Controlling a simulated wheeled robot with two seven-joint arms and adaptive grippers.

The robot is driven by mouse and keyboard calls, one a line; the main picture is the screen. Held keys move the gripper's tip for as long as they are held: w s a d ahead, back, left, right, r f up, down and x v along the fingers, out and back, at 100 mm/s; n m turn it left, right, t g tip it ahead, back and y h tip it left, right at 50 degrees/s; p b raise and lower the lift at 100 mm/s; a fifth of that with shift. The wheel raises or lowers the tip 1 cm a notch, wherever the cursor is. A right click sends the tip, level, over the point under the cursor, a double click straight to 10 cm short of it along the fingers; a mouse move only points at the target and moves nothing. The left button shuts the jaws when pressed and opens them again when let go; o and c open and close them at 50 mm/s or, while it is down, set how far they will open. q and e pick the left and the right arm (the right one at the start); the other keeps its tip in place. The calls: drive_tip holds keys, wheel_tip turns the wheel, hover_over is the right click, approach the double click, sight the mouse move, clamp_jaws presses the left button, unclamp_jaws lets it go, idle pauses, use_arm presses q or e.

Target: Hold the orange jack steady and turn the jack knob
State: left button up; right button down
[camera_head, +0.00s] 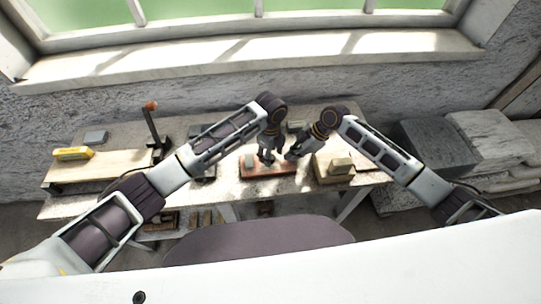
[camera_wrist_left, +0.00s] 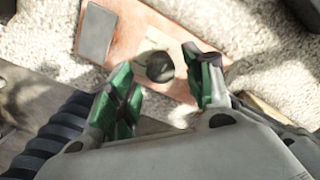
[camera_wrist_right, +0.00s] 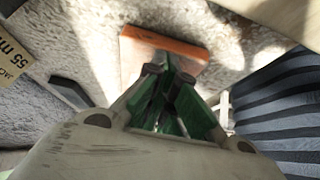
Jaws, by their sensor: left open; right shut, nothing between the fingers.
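The orange jack (camera_head: 282,170) is a low flat orange piece on the table below my two grippers. In the left wrist view its orange top (camera_wrist_left: 118,38) carries a dark round knob (camera_wrist_left: 160,67) and a grey rectangular plate (camera_wrist_left: 97,33). My left gripper (camera_head: 267,158) is open over the jack. The knob shows between its fingers in the picture, and I cannot tell whether they touch it. My right gripper (camera_head: 290,157) is shut and empty at the jack's right end. In the right wrist view its closed fingertips (camera_wrist_right: 160,71) overlap the orange slab (camera_wrist_right: 165,40); contact is unclear.
A wooden piece with a block (camera_head: 340,164) sits close to the right. At the left are a board (camera_head: 105,163), a yellow item (camera_head: 72,153) and an upright clamp-like tool (camera_head: 153,128). A label reading "55 m" (camera_wrist_right: 12,57) lies nearby. Grey blocks (camera_head: 430,145) stand beyond the table's right.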

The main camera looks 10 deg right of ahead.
use_arm(q)
drive_tip(key=shift+f, duration=0.9)
use_arm(e)
drive_tip(key=shift+s+d+f, duration=0.1)
drive_tip(key=shift+s+f, duration=0.1)
drive_tip(key=shift+f, duration=0.15)
